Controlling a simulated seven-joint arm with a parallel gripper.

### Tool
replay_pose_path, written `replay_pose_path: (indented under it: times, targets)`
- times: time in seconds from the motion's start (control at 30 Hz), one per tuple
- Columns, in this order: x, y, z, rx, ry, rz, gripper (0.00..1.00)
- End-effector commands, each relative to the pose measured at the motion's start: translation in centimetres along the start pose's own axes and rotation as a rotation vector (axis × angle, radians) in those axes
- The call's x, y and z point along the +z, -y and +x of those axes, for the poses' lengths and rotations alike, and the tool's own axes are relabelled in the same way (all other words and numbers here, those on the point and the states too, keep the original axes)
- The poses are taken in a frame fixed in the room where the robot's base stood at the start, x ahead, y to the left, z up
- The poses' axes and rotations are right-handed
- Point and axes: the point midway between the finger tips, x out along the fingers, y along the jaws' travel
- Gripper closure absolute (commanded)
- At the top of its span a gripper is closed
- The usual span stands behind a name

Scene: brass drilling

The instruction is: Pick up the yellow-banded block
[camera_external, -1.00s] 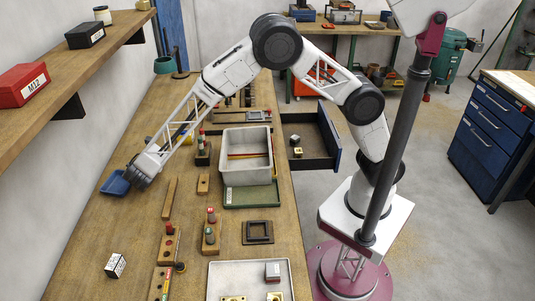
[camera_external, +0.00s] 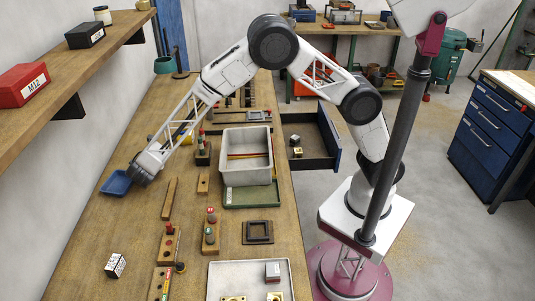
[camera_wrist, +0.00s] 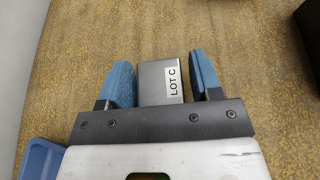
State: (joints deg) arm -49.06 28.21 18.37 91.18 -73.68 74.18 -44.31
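My gripper (camera_wrist: 163,78) shows in the wrist view with two blue fingers. A grey block (camera_wrist: 152,76) with a white "LOT C" label sits between them. The left finger is close against its side, and a narrow gap shows at the right finger, so the gripper looks open around it. No yellow band shows on this block's visible faces. In the external view my gripper (camera_external: 140,177) is low over the left side of the bench, and the block there is hidden. I cannot clearly make out a yellow-banded block; a small block with yellowish faces (camera_external: 297,152) lies in the open drawer.
A blue tray (camera_external: 114,187) lies beside my gripper. A grey bin (camera_external: 233,178) stands mid-bench. A white-and-black block (camera_external: 115,265) lies at front left. A pale tray (camera_external: 215,279) at the front holds another labelled grey block (camera_external: 272,271). Shelves overhang the left side.

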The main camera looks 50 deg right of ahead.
Motion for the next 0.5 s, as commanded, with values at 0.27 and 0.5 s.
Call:
replay_pose_path:
  times: [0.27,0.5]
  targets:
    - [0.0,0.0,0.0,0.0,0.0,0.0,0.84]
    - [0.09,-0.03,-0.04,0.0,0.0,0.001,1.0]
